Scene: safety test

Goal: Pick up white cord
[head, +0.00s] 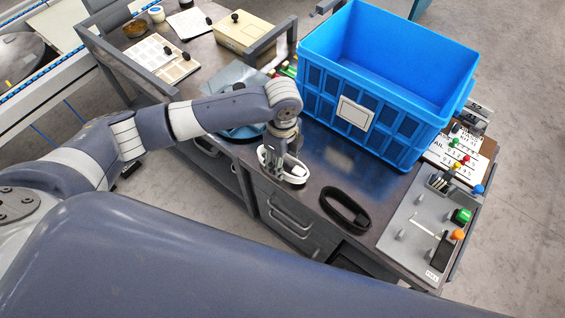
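The white cord (296,178) is a small coiled loop near the front edge of the dark metal workbench (330,165). My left gripper (280,168) points down at the cord, its fingers within or right against the coil. The fingertips are small and partly hidden by the cord and the wrist, so I cannot tell whether they are closed on it. I also cannot tell whether the cord rests on the bench or is lifted. My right gripper is not in view.
A large empty blue crate (318,100) stands just behind the gripper. A black coiled strap (345,208) lies to the right. A grey control panel (412,232) with coloured knobs fills the right end. A blue-grey cloth or bag (232,76) lies behind my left forearm.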

